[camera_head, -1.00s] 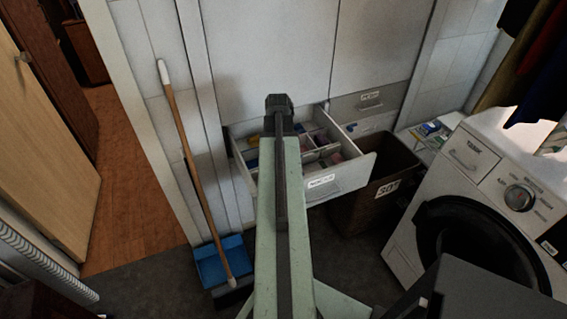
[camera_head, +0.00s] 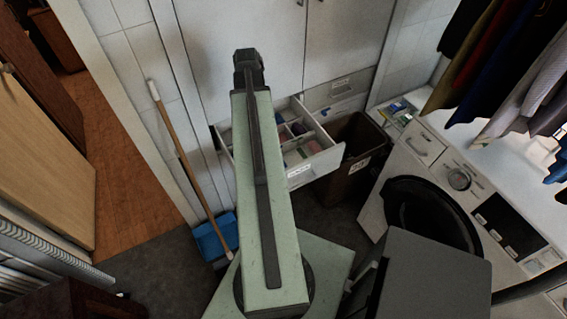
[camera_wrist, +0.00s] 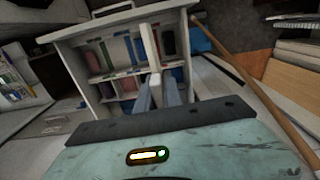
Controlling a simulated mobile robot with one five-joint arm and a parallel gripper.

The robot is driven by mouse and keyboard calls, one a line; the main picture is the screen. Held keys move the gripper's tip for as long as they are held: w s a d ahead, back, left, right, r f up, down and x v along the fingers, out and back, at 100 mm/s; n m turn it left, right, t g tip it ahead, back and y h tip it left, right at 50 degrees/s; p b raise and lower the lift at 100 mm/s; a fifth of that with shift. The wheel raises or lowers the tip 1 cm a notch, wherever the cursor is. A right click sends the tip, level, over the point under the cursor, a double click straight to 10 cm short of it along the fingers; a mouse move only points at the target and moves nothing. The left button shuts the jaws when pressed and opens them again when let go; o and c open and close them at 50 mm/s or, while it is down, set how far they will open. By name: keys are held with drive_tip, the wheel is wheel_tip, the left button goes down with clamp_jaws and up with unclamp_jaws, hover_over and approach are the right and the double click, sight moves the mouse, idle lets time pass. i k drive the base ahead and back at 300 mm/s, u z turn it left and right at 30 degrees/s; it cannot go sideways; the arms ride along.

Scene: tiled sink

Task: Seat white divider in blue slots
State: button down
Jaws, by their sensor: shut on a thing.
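My gripper (camera_wrist: 163,90) shows in the wrist view, its fingers closed on a thin white divider (camera_wrist: 149,45). The divider points away from the fingers, over the open drawer (camera_wrist: 81,70). I cannot tell whether it touches the drawer. Small blue marks, seemingly the blue slots (camera_wrist: 128,44), show on the drawer's inner partitions beside it; the fingers and divider hide part of the drawer. In the head view the same white drawer (camera_head: 322,161) stands open under the cabinet. My gripper and the divider are hidden there behind my arm.
A brown bin (camera_head: 352,150) stands right of the drawer, with a washing machine (camera_head: 408,200) further right. A broom (camera_head: 178,150) and blue dustpan (camera_head: 213,238) lean at the left. Colored items (camera_wrist: 92,60) fill some compartments. Clothes (camera_head: 500,60) hang at upper right.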

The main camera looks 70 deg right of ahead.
sight(301, 167)
drive_tip(key=u, duration=0.35)
drive_tip(key=k, duration=1.25)
drive_tip(key=z, duration=0.5)
drive_tip(key=i, duration=1)
drive_tip(key=u, duration=0.15)
